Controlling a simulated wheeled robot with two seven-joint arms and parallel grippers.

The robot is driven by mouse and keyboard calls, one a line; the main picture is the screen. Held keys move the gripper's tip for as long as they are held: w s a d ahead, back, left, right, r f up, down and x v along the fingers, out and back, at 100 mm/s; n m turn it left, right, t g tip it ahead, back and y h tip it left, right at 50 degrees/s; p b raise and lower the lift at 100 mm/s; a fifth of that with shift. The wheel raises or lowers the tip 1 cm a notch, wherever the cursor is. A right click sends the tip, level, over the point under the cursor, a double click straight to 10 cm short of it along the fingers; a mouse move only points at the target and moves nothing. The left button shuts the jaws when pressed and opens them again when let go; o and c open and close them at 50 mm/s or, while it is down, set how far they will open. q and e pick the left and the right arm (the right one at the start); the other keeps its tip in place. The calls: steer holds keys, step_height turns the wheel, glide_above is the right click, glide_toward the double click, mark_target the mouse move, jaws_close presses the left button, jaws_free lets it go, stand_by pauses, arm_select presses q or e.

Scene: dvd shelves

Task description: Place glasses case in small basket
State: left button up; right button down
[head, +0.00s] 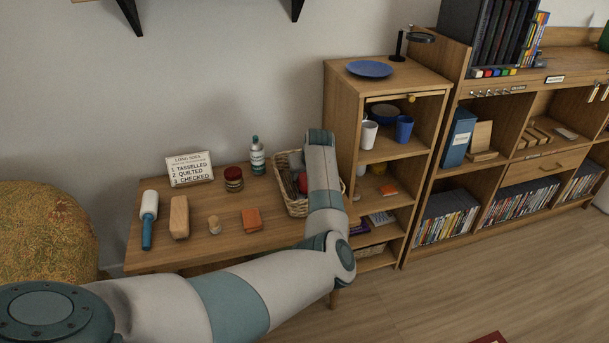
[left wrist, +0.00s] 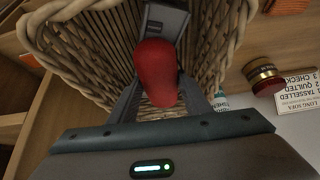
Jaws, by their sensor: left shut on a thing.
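The red, rounded glasses case (left wrist: 157,72) is between the fingers of my left gripper (left wrist: 160,85), which is shut on it. In the head view the red case (head: 303,184) shows inside the outline of the small wicker basket (head: 298,208), partly behind my left forearm. The basket (left wrist: 70,45) also surrounds the case in the left wrist view. I cannot tell whether the case touches the basket's bottom. My right gripper is not in view.
The basket stands at the right end of a low wooden table (head: 200,246), beside a wooden shelf unit (head: 342,120). A teal-labelled bottle (head: 257,158), a red-brown jar (head: 233,180) and an orange block (head: 251,220) stand left of it. A sign (head: 189,169) stands behind.

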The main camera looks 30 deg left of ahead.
arm_select(q)
steer(key=shift+f, duration=0.1)
steer(key=o, duration=1.1)
steer(key=shift+s+d+r, duration=0.1)
steer(key=shift+d+r, duration=0.05)
steer(key=shift+r, duration=0.4)
steer(key=p+v, duration=0.1)
steer(key=v, duration=1)
steer(key=shift+r, duration=0.2)
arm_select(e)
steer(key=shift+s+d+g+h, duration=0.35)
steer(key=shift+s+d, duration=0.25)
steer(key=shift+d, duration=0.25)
arm_select(q)
steer(key=shift+s, duration=0.1)
